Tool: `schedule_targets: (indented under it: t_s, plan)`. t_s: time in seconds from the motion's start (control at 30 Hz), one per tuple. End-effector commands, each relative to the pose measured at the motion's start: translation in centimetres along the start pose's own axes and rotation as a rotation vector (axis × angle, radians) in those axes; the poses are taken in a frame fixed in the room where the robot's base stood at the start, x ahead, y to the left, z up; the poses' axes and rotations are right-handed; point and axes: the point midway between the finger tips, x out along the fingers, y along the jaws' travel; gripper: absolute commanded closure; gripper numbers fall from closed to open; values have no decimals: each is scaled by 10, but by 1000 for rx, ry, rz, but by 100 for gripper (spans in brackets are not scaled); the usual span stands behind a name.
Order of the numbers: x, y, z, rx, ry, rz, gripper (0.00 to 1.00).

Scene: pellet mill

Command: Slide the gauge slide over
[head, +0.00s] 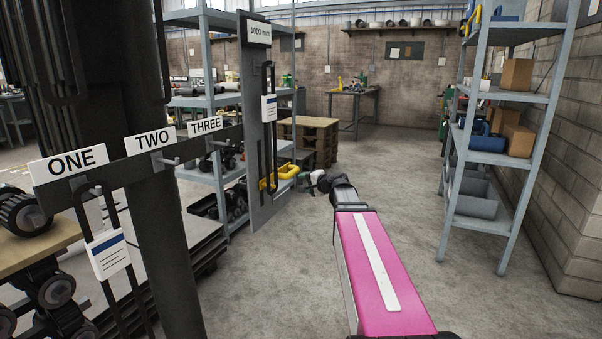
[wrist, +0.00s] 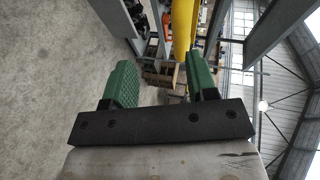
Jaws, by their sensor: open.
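A tall grey gauge panel (head: 258,150) stands upright left of centre in the head view, with a "1000 mm" sign at its top. A yellow handle (head: 288,171), apparently on the gauge slide, sticks out to the right near the panel's lower end. My gripper (head: 307,178) is just right of the handle and small in this view. In the wrist view my gripper (wrist: 159,62) has its two green fingers apart, with nothing between them. The yellow handle (wrist: 184,28) shows beyond the fingertips, nearer the right finger. I cannot tell whether they touch.
A dark rack with signs ONE, TWO and THREE (head: 205,125) stands at the left. A black loop with a tag (head: 108,255) hangs from it; another tagged loop (head: 268,107) hangs on the panel. Shelving (head: 500,160) stands right. The floor (head: 400,190) between is clear.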

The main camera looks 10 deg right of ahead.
Motion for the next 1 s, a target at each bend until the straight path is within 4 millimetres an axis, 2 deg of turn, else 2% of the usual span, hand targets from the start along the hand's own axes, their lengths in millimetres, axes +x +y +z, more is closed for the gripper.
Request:
schedule_targets:
  t_s: [0.03,0.13,0.37,0.57,0.8,1.0]
  plan:
    - [-1,-10,-10,21,16,-29,48]
    - [-3,-21,-18,48,34,-64,48]
    - [8,-23,-20,54,36,-70,48]
    - [37,-24,-21,53,34,-69,48]
    - [80,-27,-23,52,34,-69,48]
    - [102,-29,-23,52,35,-69,48]
